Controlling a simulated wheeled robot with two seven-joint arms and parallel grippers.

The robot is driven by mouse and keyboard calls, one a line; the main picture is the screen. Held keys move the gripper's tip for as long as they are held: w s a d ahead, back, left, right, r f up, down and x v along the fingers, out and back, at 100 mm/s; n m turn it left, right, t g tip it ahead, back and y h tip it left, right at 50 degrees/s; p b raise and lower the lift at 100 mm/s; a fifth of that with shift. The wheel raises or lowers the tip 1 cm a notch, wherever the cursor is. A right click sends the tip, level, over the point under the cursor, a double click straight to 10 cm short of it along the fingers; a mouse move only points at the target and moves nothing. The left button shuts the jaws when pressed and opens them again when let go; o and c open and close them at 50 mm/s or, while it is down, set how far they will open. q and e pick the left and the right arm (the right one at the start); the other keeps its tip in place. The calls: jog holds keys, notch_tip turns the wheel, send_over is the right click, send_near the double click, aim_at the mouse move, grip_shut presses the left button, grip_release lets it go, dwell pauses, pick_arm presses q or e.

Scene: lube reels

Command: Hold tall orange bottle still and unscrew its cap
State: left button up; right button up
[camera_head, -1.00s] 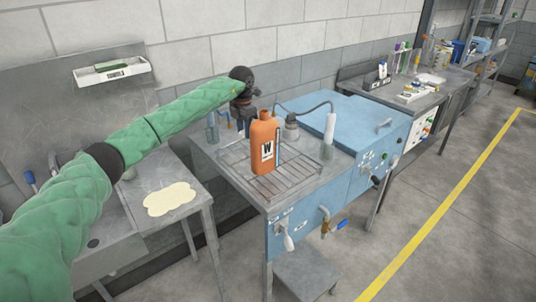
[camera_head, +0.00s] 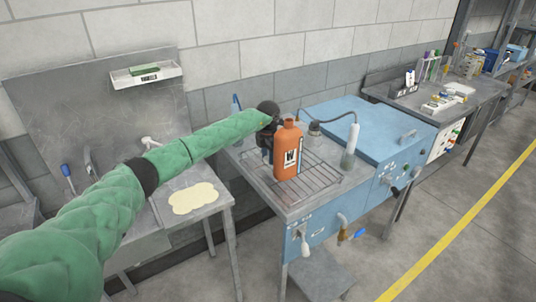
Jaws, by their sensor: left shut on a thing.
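The tall orange bottle (camera_head: 287,150), with a label marked W, stands upright on the wire rack (camera_head: 322,183) of the blue bench. Its cap (camera_head: 289,123) is orange and sits at the top. My left gripper (camera_head: 272,146) is at the bottle's back left side, low on the arm's dark wrist, and is shut on the bottle. The fingers are small and partly hidden behind the bottle. My right gripper is not in view.
A blue lidded box (camera_head: 365,125) and a curved hose with a clear tube (camera_head: 350,150) stand right of the bottle. A steel sink table with a cream puddle (camera_head: 193,198) is at left.

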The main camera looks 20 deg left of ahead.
pick_arm(q)
jog(key=shift+s, duration=0.1)
jog(key=shift+f, duration=0.15)
jog(key=o, duration=1.1)
